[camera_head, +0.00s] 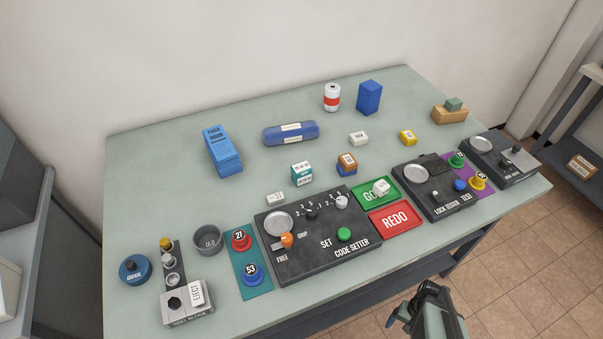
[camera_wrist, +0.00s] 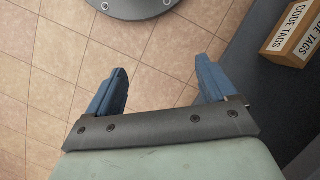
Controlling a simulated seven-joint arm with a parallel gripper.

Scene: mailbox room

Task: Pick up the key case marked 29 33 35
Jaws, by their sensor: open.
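Two small labelled boxes stand near the table's middle: a teal and white one (camera_head: 302,172) and an orange and blue one (camera_head: 347,163). Their markings are too small to read, so I cannot tell which, if either, is the key case marked 29 33 35. My gripper (camera_head: 412,305) is off the table's front edge at the lower right, away from both boxes. In the wrist view, the gripper (camera_wrist: 161,66) has its two blue fingers wide apart with nothing between them, over the tiled floor.
The code setter panel (camera_head: 310,255) lies in front of the boxes, with the GO tray (camera_head: 368,194) and REDO tray (camera_head: 395,218) beside it. A CODE TAGS box (camera_wrist: 290,40) is on a shelf.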

